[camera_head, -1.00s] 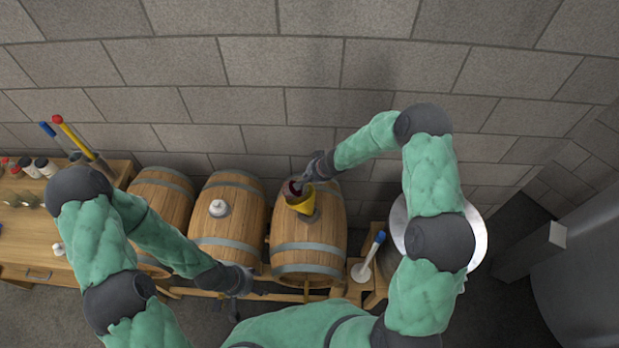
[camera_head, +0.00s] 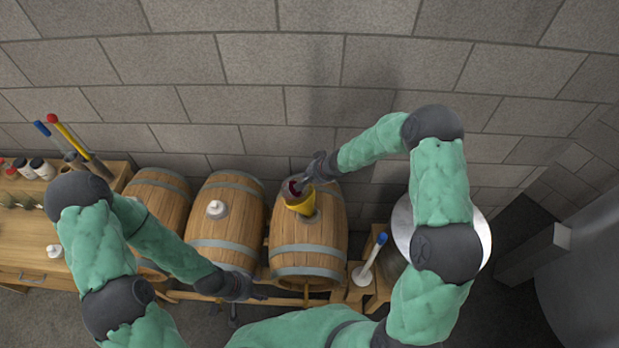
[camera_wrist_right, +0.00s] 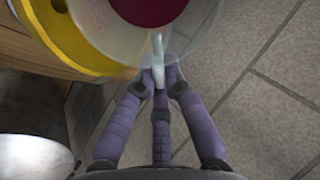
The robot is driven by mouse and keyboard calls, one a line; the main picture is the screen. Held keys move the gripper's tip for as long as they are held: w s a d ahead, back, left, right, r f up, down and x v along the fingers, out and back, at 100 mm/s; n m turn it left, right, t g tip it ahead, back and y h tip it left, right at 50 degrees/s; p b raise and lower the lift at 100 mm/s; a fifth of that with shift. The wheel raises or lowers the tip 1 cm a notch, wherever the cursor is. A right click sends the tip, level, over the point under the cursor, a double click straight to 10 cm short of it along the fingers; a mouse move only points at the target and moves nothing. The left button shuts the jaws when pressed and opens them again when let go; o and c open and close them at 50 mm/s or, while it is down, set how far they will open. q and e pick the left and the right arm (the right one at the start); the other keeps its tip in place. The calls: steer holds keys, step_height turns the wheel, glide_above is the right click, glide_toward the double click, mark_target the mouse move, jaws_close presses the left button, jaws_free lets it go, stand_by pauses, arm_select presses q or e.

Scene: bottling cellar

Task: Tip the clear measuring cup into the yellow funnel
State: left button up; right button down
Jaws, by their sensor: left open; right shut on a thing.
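The clear measuring cup (camera_head: 293,188) holds dark red liquid and is up at the yellow funnel's rim in the head view. The cup also shows at the top of the right wrist view (camera_wrist_right: 178,38), its red contents visible. The yellow funnel (camera_head: 300,206) stands in the top of the rightmost barrel; part of its mouth is hidden by the cup. Its yellow rim also shows in the right wrist view (camera_wrist_right: 62,48). I cannot tell how far the cup leans. My right gripper (camera_head: 313,172) is shut on the cup's handle. My left gripper (camera_head: 250,295) is open and empty, low before the barrels.
Three wooden barrels lie in a row; the rightmost (camera_head: 308,255) bears the funnel, the middle one (camera_head: 225,240) a white bung (camera_head: 216,209). A blue-tipped tool (camera_head: 373,256) stands right of them. A wooden bench (camera_head: 35,245) with jars is at left. A block wall stands close behind.

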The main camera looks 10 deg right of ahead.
steer(key=shift+s+f+t+y+b, duration=0.15)
steer(key=shift+t+y+b, duration=0.5)
steer(key=shift+b, duration=3.3)
steer(key=shift+s+d+r+t+y+b, duration=0.2)
steer(key=shift+t+y+b, duration=0.45)
steer(key=shift+b, duration=3.25)
steer(key=shift+r+t+y+b, duration=0.3)
steer(key=shift+t+b, duration=0.6)
steer(key=shift+b, duration=3)
